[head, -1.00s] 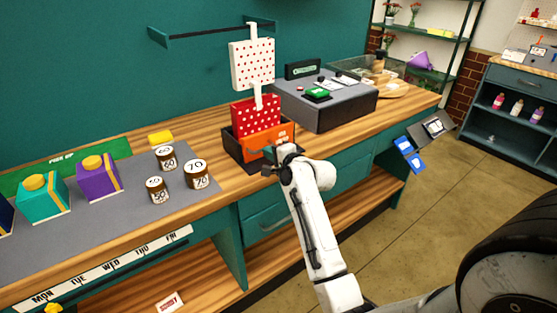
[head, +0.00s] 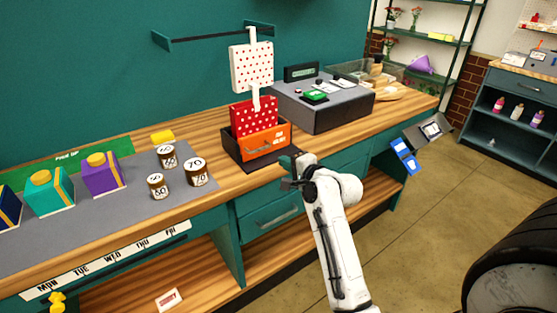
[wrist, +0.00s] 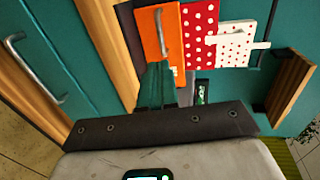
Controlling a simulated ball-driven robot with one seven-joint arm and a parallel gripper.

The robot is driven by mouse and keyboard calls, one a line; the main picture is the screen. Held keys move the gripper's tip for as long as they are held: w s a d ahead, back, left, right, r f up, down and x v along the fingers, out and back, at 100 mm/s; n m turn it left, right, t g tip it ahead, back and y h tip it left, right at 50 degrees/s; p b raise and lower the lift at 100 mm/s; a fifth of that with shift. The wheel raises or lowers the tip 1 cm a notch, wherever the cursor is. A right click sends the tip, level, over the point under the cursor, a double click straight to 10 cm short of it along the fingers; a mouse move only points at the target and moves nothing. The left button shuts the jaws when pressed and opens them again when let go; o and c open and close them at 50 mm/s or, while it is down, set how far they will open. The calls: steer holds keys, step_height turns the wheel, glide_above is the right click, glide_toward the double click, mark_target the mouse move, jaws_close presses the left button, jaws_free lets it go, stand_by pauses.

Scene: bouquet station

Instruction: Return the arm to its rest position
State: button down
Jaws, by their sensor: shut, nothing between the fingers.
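My white arm reaches up from the lower right in the head view, in front of the counter. My gripper (head: 291,184) is at its end, by the counter's front edge and to the lower right of the orange-fronted box (head: 262,145). The gripper is shut and holds nothing. In the wrist view, the dark gripper body (wrist: 160,127) fills the lower middle, and the orange box front (wrist: 158,32) is beyond it. The gripper looks apart from the box.
A red dotted bag (head: 254,117) stands in the box. A grey register (head: 323,104) is behind on the right. Several brown jars (head: 196,171) and gift boxes (head: 102,174) stand at left. Teal drawers (head: 269,219) are below the counter; open floor (head: 420,220) lies to the right.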

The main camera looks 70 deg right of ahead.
steer(key=v, duration=0.3)
steer(key=shift+s+a+r, duration=0.1)
steer(key=shift+s, duration=0.1)
